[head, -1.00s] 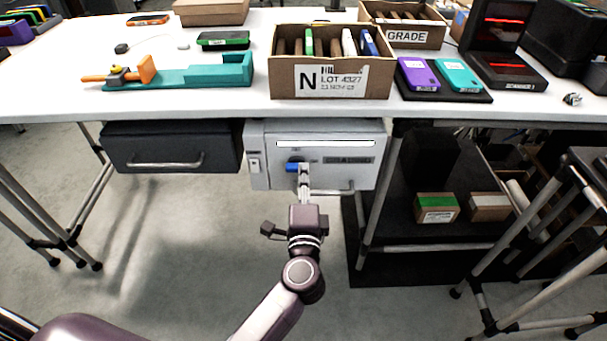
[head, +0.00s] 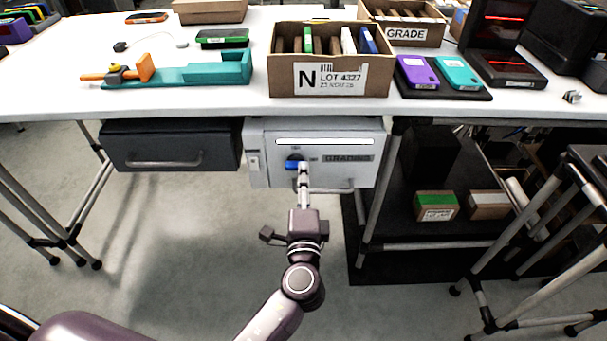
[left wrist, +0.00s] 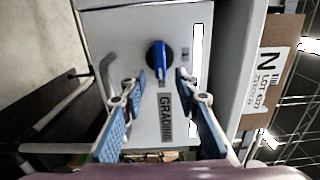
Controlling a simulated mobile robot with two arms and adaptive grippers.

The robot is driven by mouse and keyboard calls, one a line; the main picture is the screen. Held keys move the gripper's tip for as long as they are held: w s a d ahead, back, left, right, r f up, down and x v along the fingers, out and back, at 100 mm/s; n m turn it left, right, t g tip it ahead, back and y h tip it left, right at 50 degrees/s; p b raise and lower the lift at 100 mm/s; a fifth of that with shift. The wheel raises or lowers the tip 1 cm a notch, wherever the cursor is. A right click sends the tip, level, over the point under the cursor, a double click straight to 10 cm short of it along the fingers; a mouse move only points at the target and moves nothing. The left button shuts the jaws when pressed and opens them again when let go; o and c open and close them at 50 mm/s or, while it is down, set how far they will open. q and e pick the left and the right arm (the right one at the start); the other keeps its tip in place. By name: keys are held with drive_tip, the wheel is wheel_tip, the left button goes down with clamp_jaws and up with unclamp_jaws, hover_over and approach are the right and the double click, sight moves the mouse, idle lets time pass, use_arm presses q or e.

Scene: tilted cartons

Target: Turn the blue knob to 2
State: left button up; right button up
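The blue knob (head: 292,165) sits on a dark round dial on the front of the light grey unit (head: 257,150) under the table. In the left wrist view the knob (left wrist: 159,58) shows as a blue bar, and no scale numbers can be read. My left gripper (head: 304,170) is at the knob's right side in the head view. In the left wrist view its two blue-padded fingers (left wrist: 160,78) are spread, with a gap between them and the knob just beyond the tips. It holds nothing. My right gripper is not in view.
A handle (head: 335,190) runs along the unit's lower edge, close to the gripper. A dark drawer (head: 170,146) hangs to the left. The table (head: 200,103) overhangs above, carrying a carton (head: 283,77). A black shelf cart (head: 400,230) stands to the right.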

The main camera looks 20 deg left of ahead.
use_arm(q)
drive_tip(key=v, duration=1)
drive_tip(key=shift+s, duration=0.15)
